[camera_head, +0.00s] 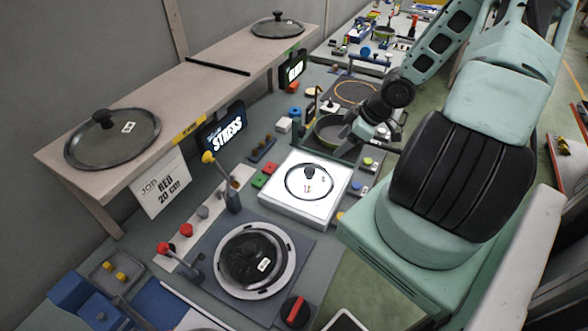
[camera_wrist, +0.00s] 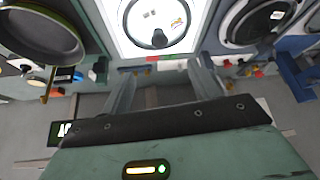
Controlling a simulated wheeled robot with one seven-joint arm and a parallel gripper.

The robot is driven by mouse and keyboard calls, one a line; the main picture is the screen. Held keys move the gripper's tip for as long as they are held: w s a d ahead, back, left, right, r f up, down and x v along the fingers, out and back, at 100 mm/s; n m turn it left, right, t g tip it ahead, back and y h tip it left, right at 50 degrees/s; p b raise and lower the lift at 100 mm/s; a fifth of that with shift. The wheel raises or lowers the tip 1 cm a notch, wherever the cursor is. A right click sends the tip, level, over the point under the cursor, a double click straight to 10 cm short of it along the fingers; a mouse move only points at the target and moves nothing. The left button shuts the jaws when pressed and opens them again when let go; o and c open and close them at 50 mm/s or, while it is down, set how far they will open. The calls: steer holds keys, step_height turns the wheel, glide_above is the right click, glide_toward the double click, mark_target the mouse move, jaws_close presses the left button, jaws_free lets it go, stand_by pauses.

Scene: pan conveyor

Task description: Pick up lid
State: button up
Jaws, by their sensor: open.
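A clear lid with a dark rim and black knob (camera_head: 296,186) lies on a brightly lit white box (camera_head: 278,207). It also shows in the wrist view (camera_wrist: 172,34), at the top middle. A larger dark lid (camera_head: 112,143) lies on the shelf at the left, and another lid (camera_head: 277,28) lies at its far end. A dark lid (camera_head: 240,262) sits in a pale round ring at the front. My gripper (camera_head: 358,137) is open beside the pan, beyond the white box. In the wrist view its spread fingers (camera_wrist: 163,75) hold nothing.
A dark pan (camera_head: 327,135) stands behind the white box, close to my gripper. The beige shelf (camera_head: 205,82) runs along the left wall, with dark display screens (camera_head: 222,127) below its edge. Levers and coloured buttons (camera_head: 186,230) stand left of the ring.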

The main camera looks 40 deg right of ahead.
steer(key=b, duration=0.8)
glide_toward(310, 170)
steer(key=x, duration=0.4)
steer(key=shift+f, duration=0.3)
steer(key=shift+p+x, duration=0.3)
steer(key=shift+x, duration=2.6)
steer(key=shift+w+r, duration=0.1)
steer(key=shift+w, duration=0.05)
jaws_close()
